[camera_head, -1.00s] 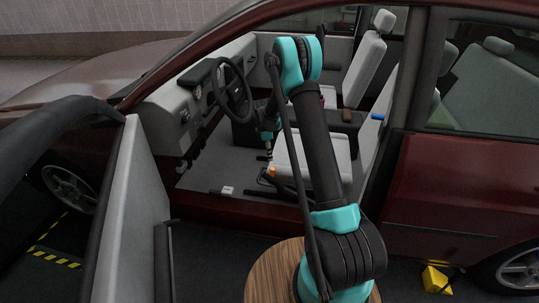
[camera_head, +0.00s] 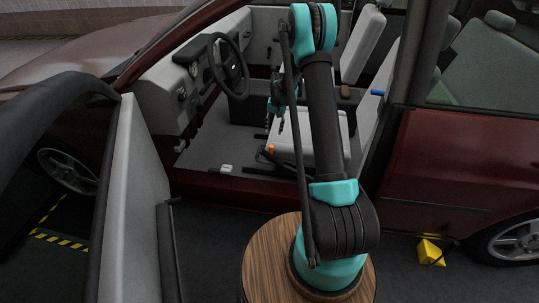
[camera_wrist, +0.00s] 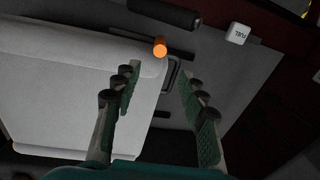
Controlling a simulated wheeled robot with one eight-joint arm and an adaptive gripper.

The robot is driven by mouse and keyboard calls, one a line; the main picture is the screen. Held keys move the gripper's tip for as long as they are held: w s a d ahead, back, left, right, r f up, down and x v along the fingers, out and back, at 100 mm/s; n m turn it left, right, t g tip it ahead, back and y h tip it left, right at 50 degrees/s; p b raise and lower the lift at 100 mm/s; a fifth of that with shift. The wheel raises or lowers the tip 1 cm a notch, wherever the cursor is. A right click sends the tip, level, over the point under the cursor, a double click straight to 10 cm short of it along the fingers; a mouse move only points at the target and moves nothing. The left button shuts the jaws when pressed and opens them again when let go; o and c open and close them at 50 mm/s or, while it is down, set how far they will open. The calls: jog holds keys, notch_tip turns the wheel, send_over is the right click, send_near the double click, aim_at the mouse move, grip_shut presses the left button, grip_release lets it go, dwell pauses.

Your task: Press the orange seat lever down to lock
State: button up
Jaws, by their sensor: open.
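The orange-tipped seat lever (camera_head: 270,149) is at the lower front side edge of the pale front seat (camera_head: 322,137). In the wrist view its round orange end (camera_wrist: 160,47) shows beside the seat cushion's corner. My gripper (camera_head: 275,122) is above and just behind the lever in the head view, near the front of the seat. In the wrist view my gripper (camera_wrist: 160,75) is open and empty, and the orange end appears beyond its fingertips, roughly centred between them. No contact with the lever is visible. The lever's shaft is mostly hidden.
A white FUEL box (camera_wrist: 238,33) and a dark bar (camera_wrist: 165,13) are near the lever. A blue handle (camera_head: 377,93) is on the seat back's side. The steering wheel (camera_head: 229,68) is to the left. The open car door (camera_head: 130,200) stands front left.

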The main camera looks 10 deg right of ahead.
jog(key=shift+m, duration=0.3)
jog(key=f, duration=0.5)
jog(key=a+f, duration=0.1)
jog(key=f, duration=1.1)
jog(key=shift+w+a+f, duration=0.15)
jog(key=shift+w+a, duration=0.1)
jog(key=shift+a, duration=0.05)
jog(key=shift+c, duration=0.6)
grip_shut()
